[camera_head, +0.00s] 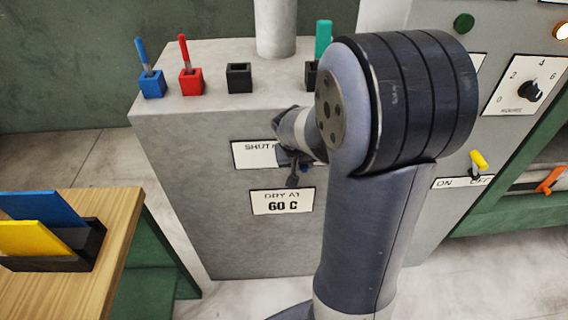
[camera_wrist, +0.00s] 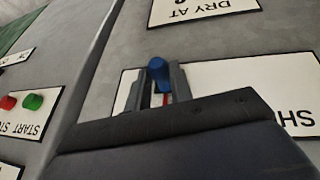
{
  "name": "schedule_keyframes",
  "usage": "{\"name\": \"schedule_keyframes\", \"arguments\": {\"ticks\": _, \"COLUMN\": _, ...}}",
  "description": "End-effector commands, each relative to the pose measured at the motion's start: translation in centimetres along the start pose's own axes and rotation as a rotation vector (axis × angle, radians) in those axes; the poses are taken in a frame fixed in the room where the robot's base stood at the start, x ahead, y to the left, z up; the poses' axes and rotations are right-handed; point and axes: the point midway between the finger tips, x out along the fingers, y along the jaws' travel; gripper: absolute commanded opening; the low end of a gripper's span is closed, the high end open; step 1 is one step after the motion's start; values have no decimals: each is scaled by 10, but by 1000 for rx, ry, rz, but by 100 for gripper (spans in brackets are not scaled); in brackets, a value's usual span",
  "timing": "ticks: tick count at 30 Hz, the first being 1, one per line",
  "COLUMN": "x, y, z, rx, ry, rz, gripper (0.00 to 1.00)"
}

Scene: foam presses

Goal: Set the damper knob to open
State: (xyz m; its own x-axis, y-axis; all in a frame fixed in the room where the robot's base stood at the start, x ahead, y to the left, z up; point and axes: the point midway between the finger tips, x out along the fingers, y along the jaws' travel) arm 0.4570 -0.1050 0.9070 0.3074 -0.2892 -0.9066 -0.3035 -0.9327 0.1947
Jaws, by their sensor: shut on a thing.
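The damper knob (camera_wrist: 157,68) is blue and shows between the two fingers of my gripper (camera_wrist: 161,82) in the wrist view. My gripper is shut on it. A bit of red shows below the knob between the fingers. The knob sits over a white label plate (camera_wrist: 235,78) that reads "SH…", upside down in this view. In the head view the plate (camera_head: 252,154) reads "SHUT" at its left; my gripper (camera_head: 291,166) and arm cover its right part. The knob's setting cannot be read.
A "DRY AT 60 C" plate (camera_head: 282,201) is just below. Blue (camera_head: 152,84) and red (camera_head: 190,80) holders with sticks and a black holder (camera_head: 239,78) stand on the cabinet top. At right are a dial (camera_head: 530,91) and a yellow switch (camera_head: 478,161). A wooden table (camera_head: 122,215) is at left.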

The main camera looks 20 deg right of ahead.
Motion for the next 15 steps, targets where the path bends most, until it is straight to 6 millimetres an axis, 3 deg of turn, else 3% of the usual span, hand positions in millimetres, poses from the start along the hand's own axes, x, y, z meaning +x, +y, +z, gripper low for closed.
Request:
{"name": "schedule_keyframes", "arguments": {"ticks": 4, "x": 1, "y": 9, "z": 0, "rx": 1, "ry": 2, "rz": 1, "gripper": 0}}
{"name": "schedule_keyframes", "arguments": {"ticks": 13, "x": 2, "y": 10, "z": 1, "rx": -2, "ry": 1, "rz": 3, "gripper": 0}}
{"name": "schedule_keyframes", "arguments": {"ticks": 14, "x": 2, "y": 11, "z": 1, "rx": -2, "ry": 1, "rz": 3, "gripper": 24}}
{"name": "schedule_keyframes", "arguments": {"ticks": 15, "x": 2, "y": 11, "z": 1, "rx": -2, "ry": 1, "rz": 3, "gripper": 27}}
